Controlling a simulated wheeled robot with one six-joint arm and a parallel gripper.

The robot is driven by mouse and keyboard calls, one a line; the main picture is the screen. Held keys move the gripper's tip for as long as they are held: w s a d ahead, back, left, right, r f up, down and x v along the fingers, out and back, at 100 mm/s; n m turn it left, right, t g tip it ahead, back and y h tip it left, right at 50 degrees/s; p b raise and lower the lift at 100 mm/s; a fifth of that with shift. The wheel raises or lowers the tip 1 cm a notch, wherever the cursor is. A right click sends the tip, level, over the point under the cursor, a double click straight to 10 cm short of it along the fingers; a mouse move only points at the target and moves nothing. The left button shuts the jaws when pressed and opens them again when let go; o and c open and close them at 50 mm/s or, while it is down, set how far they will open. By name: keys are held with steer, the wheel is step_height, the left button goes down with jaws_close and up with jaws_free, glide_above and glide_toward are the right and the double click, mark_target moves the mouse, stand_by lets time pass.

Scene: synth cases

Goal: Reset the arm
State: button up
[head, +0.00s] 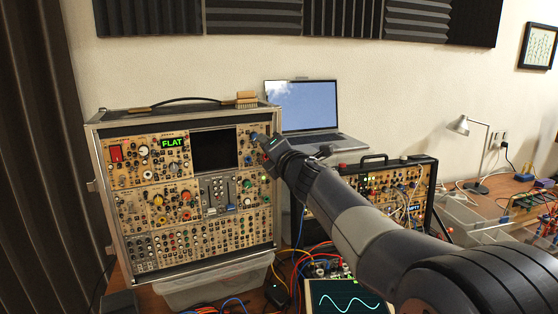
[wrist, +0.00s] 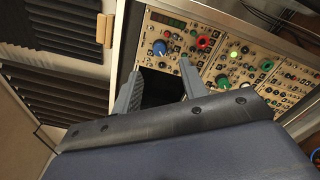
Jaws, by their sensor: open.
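My arm (head: 370,230) reaches from the lower right toward the large synth case (head: 165,215). My gripper (head: 259,139) is in front of that case's upper right part, beside the dark screen (head: 214,150). In the wrist view my gripper (wrist: 160,66) has its two fingers apart with nothing between them. Beyond them are a blue knob (wrist: 159,47), a red knob and the edge of the dark screen. I cannot tell whether the fingertips touch the panel.
A laptop (head: 308,108) stands behind, right of the large case. A smaller synth case (head: 395,190) is partly behind my arm. A scope screen (head: 345,299) and cables lie in front. A lamp (head: 463,126) stands at the right. A clear bin (head: 212,287) is under the large case.

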steer(key=w+a+m+p, duration=0.1)
steer(key=w+m+p, duration=0.2)
steer(key=m, duration=0.8)
steer(key=w+a+m+p, duration=0.2)
steer(key=m+p, duration=0.3)
steer(key=m, duration=0.5)
steer(key=shift+w+a+r+m+h+p, duration=0.15)
steer(key=shift+w+m+h+p, duration=0.25)
steer(key=shift+w, duration=0.45)
